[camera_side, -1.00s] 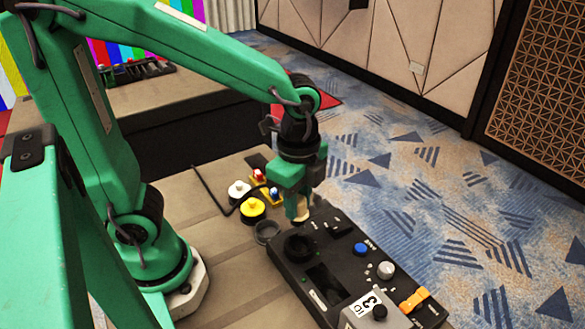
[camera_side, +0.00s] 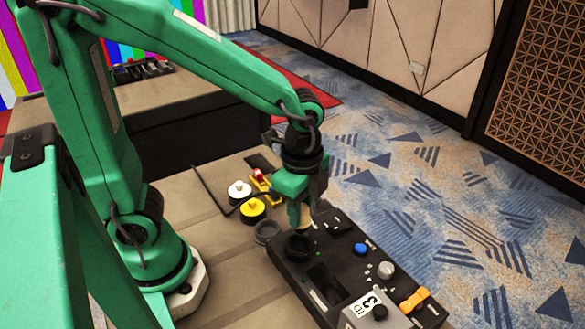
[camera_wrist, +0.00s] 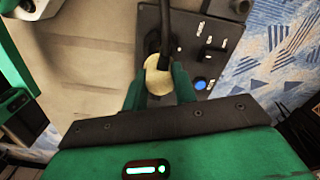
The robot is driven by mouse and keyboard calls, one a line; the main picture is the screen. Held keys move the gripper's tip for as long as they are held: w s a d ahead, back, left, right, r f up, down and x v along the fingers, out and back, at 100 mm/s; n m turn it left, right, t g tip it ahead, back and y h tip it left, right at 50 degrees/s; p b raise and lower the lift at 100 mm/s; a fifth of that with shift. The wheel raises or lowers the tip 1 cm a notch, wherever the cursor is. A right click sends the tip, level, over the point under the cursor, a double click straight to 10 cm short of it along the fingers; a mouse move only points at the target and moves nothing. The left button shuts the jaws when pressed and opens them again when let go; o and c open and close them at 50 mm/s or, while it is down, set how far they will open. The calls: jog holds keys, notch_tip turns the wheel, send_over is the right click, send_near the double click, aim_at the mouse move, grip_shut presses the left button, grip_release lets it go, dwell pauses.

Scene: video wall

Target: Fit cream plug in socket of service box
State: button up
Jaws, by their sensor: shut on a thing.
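The cream plug (camera_wrist: 157,75) is between the two green fingers of my gripper (camera_wrist: 158,86) in the wrist view. My gripper (camera_side: 301,214) is shut on it. In the side view only a sliver of the cream plug (camera_side: 303,227) shows below the fingers. It is just above or at the round black socket (camera_side: 297,247) at the far end of the dark service box (camera_side: 285,273). I cannot tell whether the plug touches the socket. In the wrist view a dark cable or bar passes over the plug, and the socket is mostly hidden.
A grey ring-like cap (camera_side: 266,232) lies beside the box. A yellow plug (camera_side: 252,209) and a white plug (camera_side: 239,189) stand further back. The tabletop at left is clear.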

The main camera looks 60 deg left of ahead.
aim_at(300, 231)
jog(key=shift+f, duration=1.7)
jog(key=shift+f, duration=1.65)
dwell(2.7)
jog(key=o, duration=1.4)
jog(key=shift+c, duration=0.2)
jog(key=shift+r, duration=0.1)
jog(key=shift+r, duration=3.9)
